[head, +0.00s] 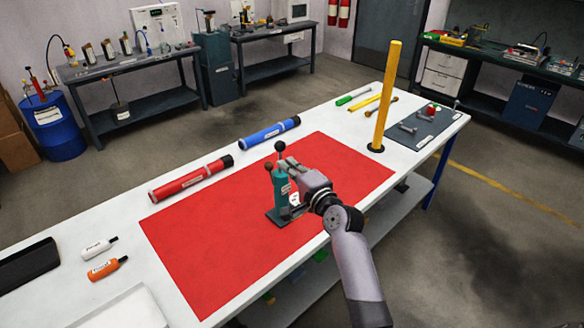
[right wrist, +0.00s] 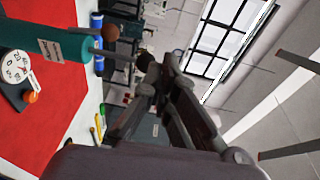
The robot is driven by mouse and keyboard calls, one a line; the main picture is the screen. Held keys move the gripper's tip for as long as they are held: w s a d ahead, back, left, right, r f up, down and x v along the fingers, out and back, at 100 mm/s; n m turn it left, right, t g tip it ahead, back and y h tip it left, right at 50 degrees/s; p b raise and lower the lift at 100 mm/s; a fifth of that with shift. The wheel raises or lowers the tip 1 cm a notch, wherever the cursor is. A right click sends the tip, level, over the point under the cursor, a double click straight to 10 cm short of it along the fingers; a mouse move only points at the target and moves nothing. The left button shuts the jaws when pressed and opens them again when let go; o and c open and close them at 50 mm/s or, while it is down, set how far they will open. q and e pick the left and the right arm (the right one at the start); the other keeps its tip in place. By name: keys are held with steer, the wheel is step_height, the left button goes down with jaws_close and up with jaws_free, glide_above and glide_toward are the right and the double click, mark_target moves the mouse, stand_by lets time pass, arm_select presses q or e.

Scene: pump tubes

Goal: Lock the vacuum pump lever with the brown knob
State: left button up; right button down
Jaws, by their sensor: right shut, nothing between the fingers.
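The vacuum pump has a teal body (head: 281,192) on a dark base and stands on the red mat (head: 200,240). A brown knob (head: 269,167) and a black knob (head: 280,146) stick up on rods at its top. In the right wrist view, the teal pump body (right wrist: 65,48), brown knob (right wrist: 108,31) and black knob (right wrist: 144,60) lie to the left of the fingers. My right gripper (head: 285,165) is shut and empty, close to the pump top; its fingers also show in the right wrist view (right wrist: 166,70). Contact with a knob cannot be told. My left gripper is out of view.
A red tube (head: 190,180) and a blue tube (head: 269,134) lie behind the mat. A yellow post (head: 386,98) stands right of it. A grey mat (head: 425,125) holds bolts. White and orange bottles (head: 106,268) lie at left. The mat around the pump is clear.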

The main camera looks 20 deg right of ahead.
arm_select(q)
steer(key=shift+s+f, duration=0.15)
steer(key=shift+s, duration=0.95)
arm_select(e)
steer(key=shift+s+d+r, duration=0.1)
steer(key=shift+s+r, duration=0.35)
steer(key=shift+s, duration=0.25)
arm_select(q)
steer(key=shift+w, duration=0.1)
